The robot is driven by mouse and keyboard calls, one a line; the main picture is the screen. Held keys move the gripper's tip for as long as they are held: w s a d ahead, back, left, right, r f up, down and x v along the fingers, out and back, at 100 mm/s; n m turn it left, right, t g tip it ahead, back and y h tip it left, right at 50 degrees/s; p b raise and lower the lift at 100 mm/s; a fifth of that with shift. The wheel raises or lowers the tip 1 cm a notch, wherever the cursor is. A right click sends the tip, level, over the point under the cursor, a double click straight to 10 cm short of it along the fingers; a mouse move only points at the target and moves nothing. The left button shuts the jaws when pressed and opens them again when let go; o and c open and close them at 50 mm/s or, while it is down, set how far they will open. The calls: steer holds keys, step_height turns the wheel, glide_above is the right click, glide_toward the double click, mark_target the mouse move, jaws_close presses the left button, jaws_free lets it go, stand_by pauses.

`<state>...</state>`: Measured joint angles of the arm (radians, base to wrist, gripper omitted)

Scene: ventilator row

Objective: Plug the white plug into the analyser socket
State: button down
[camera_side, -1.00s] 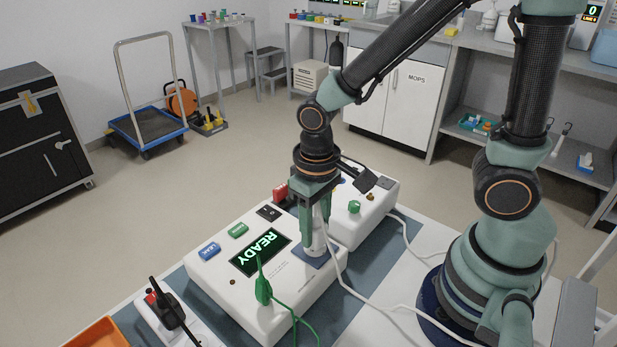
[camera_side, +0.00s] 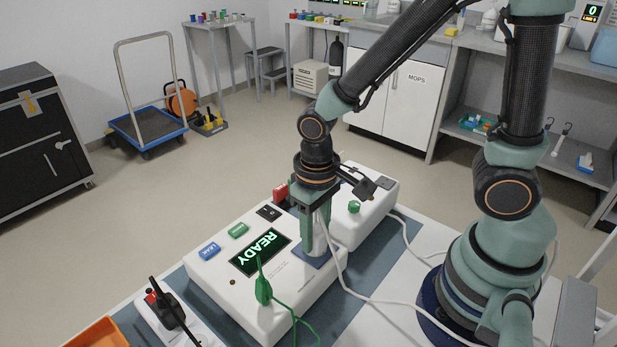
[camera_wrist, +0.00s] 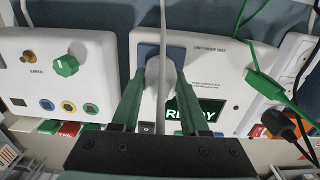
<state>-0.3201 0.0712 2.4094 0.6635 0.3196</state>
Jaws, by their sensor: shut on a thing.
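My gripper (camera_side: 316,238) points straight down over the near white analyser box (camera_side: 225,265) with the lit READY screen (camera_side: 261,252). It is shut on the white plug (camera_side: 319,246), which stands upright over the blue socket plate (camera_side: 303,260). In the wrist view my fingertips (camera_wrist: 159,72) are on either side of the plug, and the blue plate (camera_wrist: 148,51) shows behind. The white cord (camera_wrist: 162,22) runs away from the plug. The fingers and plug hide the socket holes, so I cannot tell whether the plug is fully seated.
A second white box (camera_side: 375,210) with a green knob (camera_side: 354,207) is behind. A black plug (camera_side: 168,311) stands on a power strip at lower left, beside an orange tray (camera_side: 97,334).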

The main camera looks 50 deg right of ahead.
steer(key=shift+c, duration=1.7)
jaws_free()
